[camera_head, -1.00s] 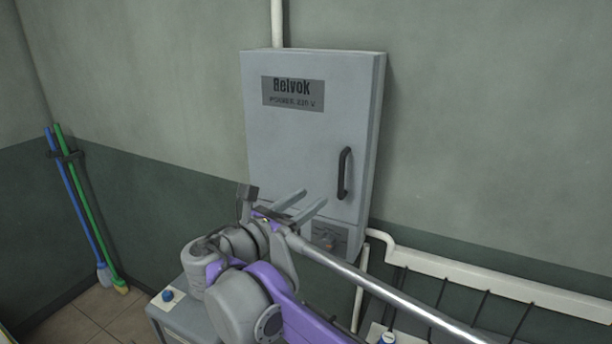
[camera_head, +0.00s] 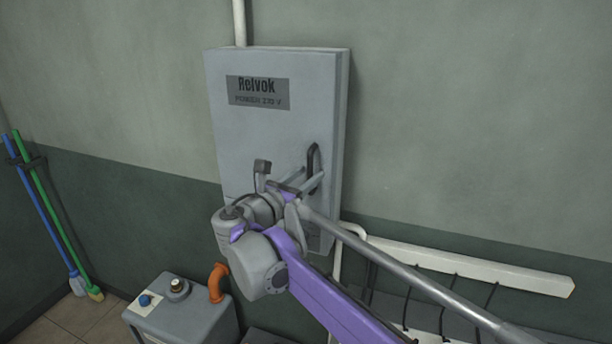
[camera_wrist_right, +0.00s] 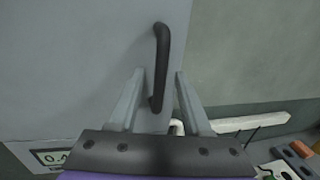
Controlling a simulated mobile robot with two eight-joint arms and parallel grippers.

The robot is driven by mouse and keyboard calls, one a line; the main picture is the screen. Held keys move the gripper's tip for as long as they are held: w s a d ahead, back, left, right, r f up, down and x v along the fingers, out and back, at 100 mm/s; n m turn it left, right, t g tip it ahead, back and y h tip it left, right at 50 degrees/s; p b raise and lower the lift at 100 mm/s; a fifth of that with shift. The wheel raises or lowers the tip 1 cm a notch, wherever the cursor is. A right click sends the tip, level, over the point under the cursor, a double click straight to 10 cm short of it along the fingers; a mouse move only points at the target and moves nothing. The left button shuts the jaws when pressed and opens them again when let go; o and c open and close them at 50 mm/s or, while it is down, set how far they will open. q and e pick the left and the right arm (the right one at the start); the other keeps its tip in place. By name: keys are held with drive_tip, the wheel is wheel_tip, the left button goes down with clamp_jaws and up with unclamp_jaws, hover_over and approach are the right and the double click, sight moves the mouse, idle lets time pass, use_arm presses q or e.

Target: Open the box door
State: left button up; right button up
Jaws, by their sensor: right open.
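The grey wall box (camera_head: 270,130) with the "Relvok" label has its door shut. Its black handle (camera_head: 312,165) stands upright near the door's right edge. In the right wrist view the handle (camera_wrist_right: 160,65) runs from the top middle down between the two fingers. My right gripper (camera_head: 310,180) is open at the handle's lower part, with one finger on each side in the wrist view (camera_wrist_right: 156,95). I cannot tell whether a finger touches the handle. My left gripper is not in view.
A grey machine (camera_head: 185,310) with a blue button and an orange pipe (camera_head: 217,283) stands below the box. A white rail (camera_head: 470,265) runs along the wall at right. Blue and green poles (camera_head: 50,215) lean at the left.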

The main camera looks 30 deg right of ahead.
clamp_jaws()
idle(1.4)
